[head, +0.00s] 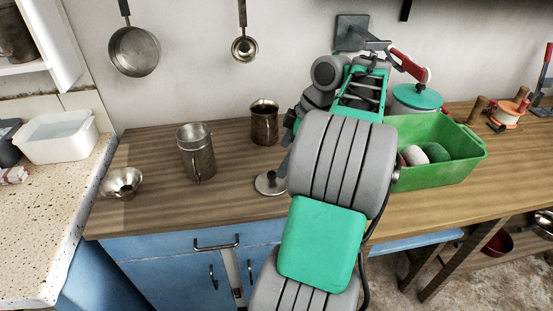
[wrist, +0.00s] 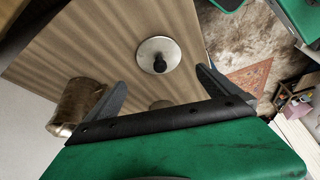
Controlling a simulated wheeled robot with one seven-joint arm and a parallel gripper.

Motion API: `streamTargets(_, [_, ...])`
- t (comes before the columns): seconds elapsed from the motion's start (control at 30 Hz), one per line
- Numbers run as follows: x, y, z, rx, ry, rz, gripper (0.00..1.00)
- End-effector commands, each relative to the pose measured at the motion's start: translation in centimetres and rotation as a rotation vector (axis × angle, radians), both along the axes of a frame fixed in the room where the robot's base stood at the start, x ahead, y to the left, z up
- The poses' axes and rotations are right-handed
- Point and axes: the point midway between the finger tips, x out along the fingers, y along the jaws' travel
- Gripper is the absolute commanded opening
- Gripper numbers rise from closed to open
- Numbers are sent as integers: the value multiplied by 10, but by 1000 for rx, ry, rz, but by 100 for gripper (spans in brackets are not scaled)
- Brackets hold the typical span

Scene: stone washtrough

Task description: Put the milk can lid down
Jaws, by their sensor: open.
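The milk can lid (head: 270,184) is a round silvery disc with a dark upright knob. It lies flat on the wooden worktop (head: 225,193), left of my arm in the head view. In the wrist view the lid (wrist: 152,47) shows whole, beyond the fingertips, with nothing touching it. My gripper (wrist: 160,83) is open and empty, its two fingers apart on either side of the view's middle. In the head view my arm hides most of the gripper.
A metal cup (head: 197,155) and a brass mug (head: 264,125) stand left of my arm. A metal funnel-like bowl (head: 121,183) sits at the left. A green crate (head: 444,169) stands right of my arm. The worktop's front left is clear.

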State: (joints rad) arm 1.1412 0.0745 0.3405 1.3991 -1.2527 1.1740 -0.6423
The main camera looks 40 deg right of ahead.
Motion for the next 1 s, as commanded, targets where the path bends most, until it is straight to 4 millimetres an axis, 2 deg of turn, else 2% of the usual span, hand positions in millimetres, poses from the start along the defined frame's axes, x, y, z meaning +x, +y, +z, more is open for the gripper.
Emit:
streamTargets(0.03, [-3, -3, 16, -1, -1, 0, 100])
streamTargets(0.1, [-6, -5, 23, 1, -1, 0, 100])
streamTargets(0.27, [-8, -7, 28, 1, -1, -1, 100])
streamTargets(0.37, [2, 7, 28, 9, 6, -13, 100])
streamTargets(0.47, [30, 54, 26, 35, 34, -73, 100])
streamTargets(0.57, [54, 132, 16, 62, 90, -186, 100])
streamTargets(0.6, [56, 165, 9, 66, 114, -240, 100])
streamTargets(0.67, [50, 211, -5, 62, 150, -323, 100])
streamTargets(0.7, [41, 238, -17, 52, 172, -381, 100])
streamTargets(0.73, [31, 255, -26, 40, 186, -422, 100])
streamTargets(0.8, [5, 282, -47, 7, 206, -514, 100])
streamTargets(0.83, [-6, 289, -56, -8, 211, -547, 100])
streamTargets(0.9, [-27, 298, -72, -39, 211, -611, 100])
streamTargets(1.0, [-45, 300, -85, -68, 208, -666, 100])
